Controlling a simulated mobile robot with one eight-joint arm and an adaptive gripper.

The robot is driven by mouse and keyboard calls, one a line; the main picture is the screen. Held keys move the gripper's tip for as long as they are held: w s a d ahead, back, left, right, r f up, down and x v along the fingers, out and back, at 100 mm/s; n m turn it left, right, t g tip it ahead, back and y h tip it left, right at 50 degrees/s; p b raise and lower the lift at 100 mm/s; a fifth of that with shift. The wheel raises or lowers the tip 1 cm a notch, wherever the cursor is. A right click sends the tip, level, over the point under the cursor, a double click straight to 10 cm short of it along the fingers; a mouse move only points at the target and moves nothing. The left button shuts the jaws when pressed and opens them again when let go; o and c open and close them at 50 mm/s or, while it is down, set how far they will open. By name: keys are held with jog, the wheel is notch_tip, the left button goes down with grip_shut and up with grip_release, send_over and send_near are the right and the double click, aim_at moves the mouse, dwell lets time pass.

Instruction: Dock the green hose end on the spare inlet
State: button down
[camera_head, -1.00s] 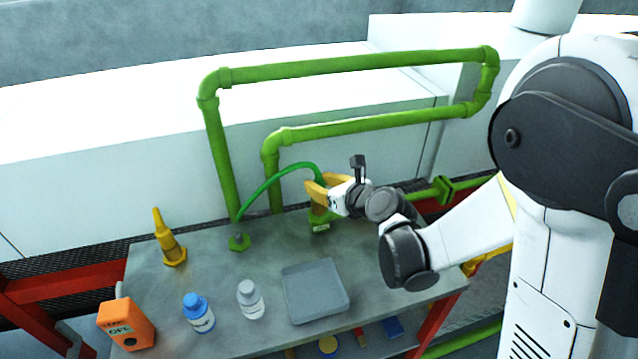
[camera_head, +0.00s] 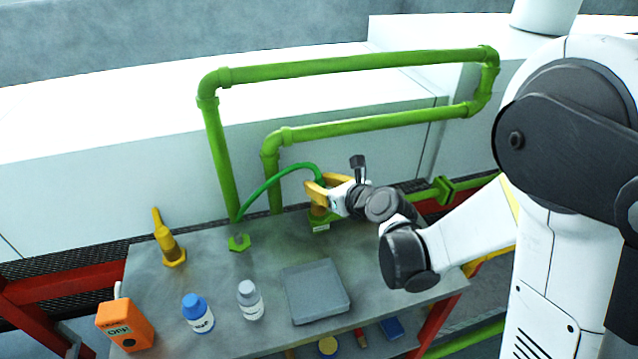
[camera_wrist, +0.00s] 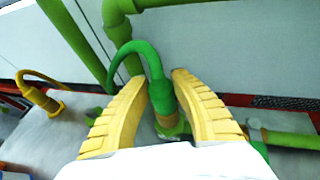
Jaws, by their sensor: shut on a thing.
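The green hose (camera_head: 272,180) arches up from the back left of the grey table and over to my gripper (camera_head: 318,188). My gripper's yellow fingers are shut on the green hose end (camera_wrist: 161,97), one finger on each side in the wrist view. Just below the held end is a green fitting with a pale label (camera_head: 320,223) on the table, seemingly the spare inlet. The fingers hide most of it, and I cannot tell whether the hose end touches it. Another green hex fitting (camera_head: 239,243) sits to the left, near the foot of the hose.
Green pipes (camera_head: 345,65) rise behind the table. A yellow fitting (camera_head: 169,247) stands at left. An orange box (camera_head: 126,325), a blue-capped bottle (camera_head: 198,314), a white bottle (camera_head: 250,300) and a grey tray (camera_head: 316,292) are in front. The table between tray and fittings is clear.

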jog(key=shift+f+b, duration=0.5)
jog(key=shift+f, duration=0.05)
jog(key=c, duration=1.4)
grip_release()
jog(key=shift+c, duration=0.2)
jog(key=p+v, duration=0.2)
jog(key=v, duration=0.9)
